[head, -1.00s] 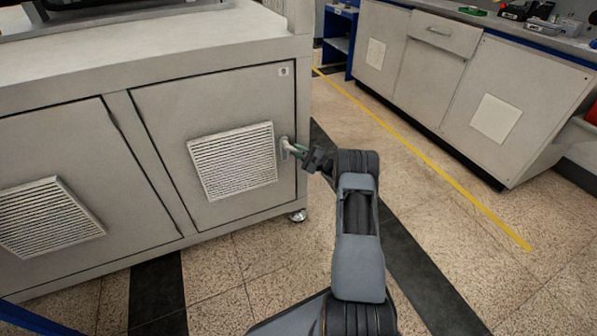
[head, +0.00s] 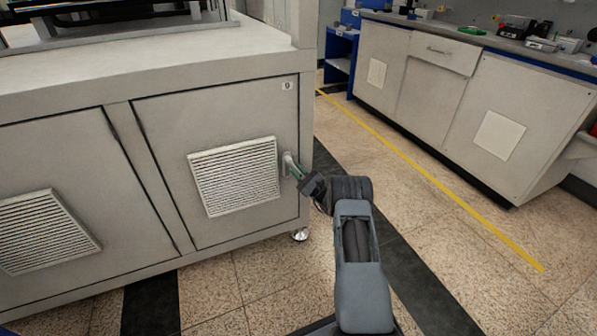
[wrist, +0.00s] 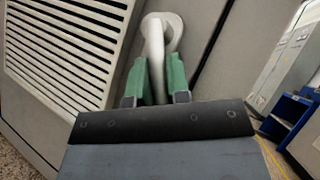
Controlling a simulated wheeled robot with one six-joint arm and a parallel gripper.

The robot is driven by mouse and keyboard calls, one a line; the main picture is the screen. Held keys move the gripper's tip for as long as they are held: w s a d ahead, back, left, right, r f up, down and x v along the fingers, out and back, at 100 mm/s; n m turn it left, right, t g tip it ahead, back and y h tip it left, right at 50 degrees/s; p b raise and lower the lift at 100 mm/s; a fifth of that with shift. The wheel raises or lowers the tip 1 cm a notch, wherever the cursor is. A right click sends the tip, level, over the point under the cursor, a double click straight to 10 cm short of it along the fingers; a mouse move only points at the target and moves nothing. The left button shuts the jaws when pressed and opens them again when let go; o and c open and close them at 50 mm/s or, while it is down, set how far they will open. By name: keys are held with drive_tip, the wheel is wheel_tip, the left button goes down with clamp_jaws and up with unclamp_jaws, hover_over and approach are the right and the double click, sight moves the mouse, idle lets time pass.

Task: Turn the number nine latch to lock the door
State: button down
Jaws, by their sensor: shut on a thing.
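The number nine door (head: 220,120) is a grey cabinet door with a white louvred vent (head: 235,175) and a small tag marked 9 (head: 287,86) at its upper right. It sits closed, flush in its frame. The latch (head: 288,158) is a pale handle at the door's right edge. In the wrist view the latch (wrist: 157,42) has a round base and a lever that hangs down between the green fingertips of my gripper (wrist: 155,80). My gripper (head: 296,170) is shut on the lever. The lever's lower end is partly hidden by the gripper.
Another vented door (head: 50,200) is to the left on the same cabinet. Open speckled floor (head: 400,190) with a yellow line (head: 430,165) lies to the right. A grey counter (head: 480,110) and a blue shelf unit (head: 340,55) stand beyond it.

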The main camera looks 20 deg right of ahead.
drive_tip(key=c, duration=1.1)
unclamp_jaws()
drive_tip(key=p+v, duration=0.2)
drive_tip(key=v, duration=1.1)
drive_tip(key=shift+s+d+f+p, duration=0.2)
drive_tip(key=shift+s+f+p, duration=0.05)
drive_tip(key=shift+p, duration=0.1)
drive_tip(key=shift+c, duration=0.3)
